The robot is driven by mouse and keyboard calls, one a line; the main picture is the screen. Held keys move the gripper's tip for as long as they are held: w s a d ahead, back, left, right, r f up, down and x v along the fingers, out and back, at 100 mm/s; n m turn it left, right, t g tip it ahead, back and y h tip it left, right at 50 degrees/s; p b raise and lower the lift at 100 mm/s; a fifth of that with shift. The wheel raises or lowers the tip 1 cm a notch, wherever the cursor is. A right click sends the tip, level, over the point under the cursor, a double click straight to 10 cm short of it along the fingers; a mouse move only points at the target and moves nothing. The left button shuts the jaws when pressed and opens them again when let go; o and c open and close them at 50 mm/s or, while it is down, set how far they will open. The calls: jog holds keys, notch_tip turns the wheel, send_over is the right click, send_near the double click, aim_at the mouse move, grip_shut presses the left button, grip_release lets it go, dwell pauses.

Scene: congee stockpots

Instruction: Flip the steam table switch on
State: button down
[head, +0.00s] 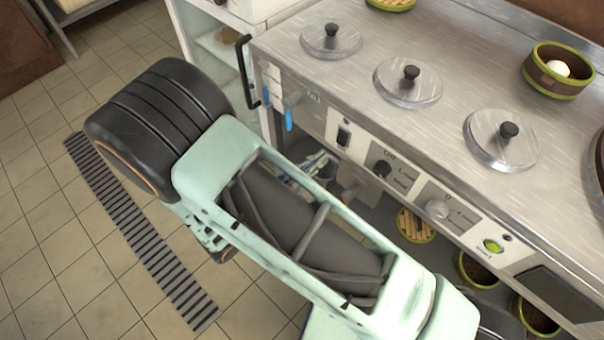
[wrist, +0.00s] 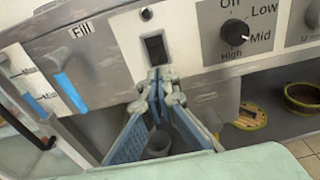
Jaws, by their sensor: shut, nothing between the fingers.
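The steam table switch (wrist: 156,49) is a black rocker on a pale plate on the steel front panel, right of the "Fill" label, in the wrist view. It also shows in the head view (head: 343,136). My gripper (wrist: 156,78) is shut and empty, with its fingertips together just below the switch in the picture. Whether the tips touch the panel I cannot tell. In the head view my arm covers most of the gripper. The steam table (head: 455,90) has a steel top with several round lids.
A black knob (wrist: 235,33) marked Off, Low, Mid and High is right of the switch. A blue lever (wrist: 70,92) is to its left. A black handle (head: 245,72) sticks out at the table's left end. A green indicator (head: 493,246) and a grey knob (head: 437,208) are farther right.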

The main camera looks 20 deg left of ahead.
aim_at(340, 144)
jog(key=shift+b+x, duration=0.55)
jog(key=shift+x, duration=2.1)
jog(key=shift+w+d+f, duration=0.1)
jog(key=shift+w+d, duration=0.05)
jog(key=shift+w, duration=0.25)
